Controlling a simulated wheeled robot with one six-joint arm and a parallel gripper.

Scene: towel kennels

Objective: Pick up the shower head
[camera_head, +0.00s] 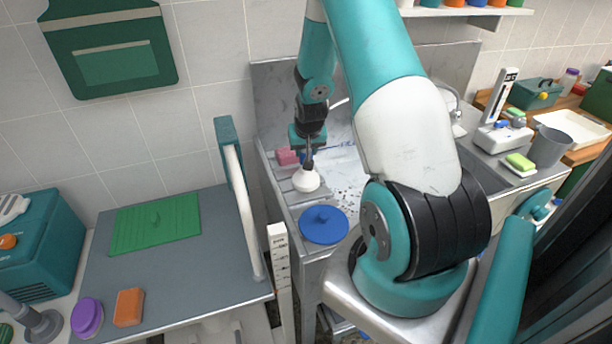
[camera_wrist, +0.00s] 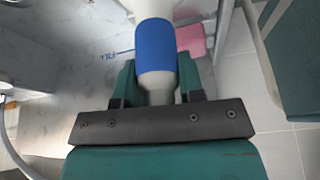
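The shower head (camera_head: 306,181) is white and rests at, or hangs just above, the left front rim of the metal wash tub in the head view. In the wrist view its handle has a wide blue band (camera_wrist: 156,52) with white parts above and below. My gripper (camera_head: 308,150) points down at it from above. In the wrist view my gripper (camera_wrist: 158,82) has one teal finger on each side of the handle, very close to the blue band. I cannot tell whether the fingers press on it. The far end of the handle is cut off by the wrist view's top edge.
A pink block (camera_head: 287,157) lies on the tub's (camera_head: 350,165) left ledge near my gripper. A blue round lid (camera_head: 324,225) lies in front. A teal-topped post (camera_head: 228,135) stands left. A grey table (camera_head: 180,260) holds a green mat (camera_head: 155,223).

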